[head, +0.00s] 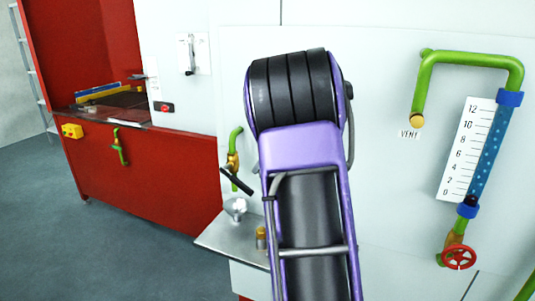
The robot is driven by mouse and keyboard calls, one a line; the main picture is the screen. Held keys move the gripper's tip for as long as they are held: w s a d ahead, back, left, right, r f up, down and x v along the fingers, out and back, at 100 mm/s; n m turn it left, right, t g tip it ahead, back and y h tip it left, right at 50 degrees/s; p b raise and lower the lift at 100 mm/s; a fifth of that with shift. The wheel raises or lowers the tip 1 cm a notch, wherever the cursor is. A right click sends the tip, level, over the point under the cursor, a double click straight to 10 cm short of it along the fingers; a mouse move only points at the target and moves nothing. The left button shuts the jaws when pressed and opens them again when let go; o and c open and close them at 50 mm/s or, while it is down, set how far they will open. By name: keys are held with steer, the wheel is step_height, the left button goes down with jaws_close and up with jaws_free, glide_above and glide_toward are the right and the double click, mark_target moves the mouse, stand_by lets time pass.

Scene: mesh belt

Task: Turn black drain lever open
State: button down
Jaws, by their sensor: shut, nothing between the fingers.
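The black drain lever (236,181) slants down to the right across a brass valve (233,163) on a short green pipe (236,140). It stands just left of my purple arm. From this one view I cannot tell whether the valve is open or shut. My gripper is not in view; my raised forearm fills the middle of the picture and hides what lies behind it.
Under the valve, a clear cup (236,207) and a small brass piece (261,238) stand on a metal shelf (222,243). A gauge tube (490,145) and red handwheel (459,257) are at right. Grey floor (110,240) is open at left.

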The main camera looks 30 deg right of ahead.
mark_target(245, 185)
steer(key=x, duration=0.6)
steer(key=shift+r, duration=0.1)
steer(key=shift+b, duration=0.35)
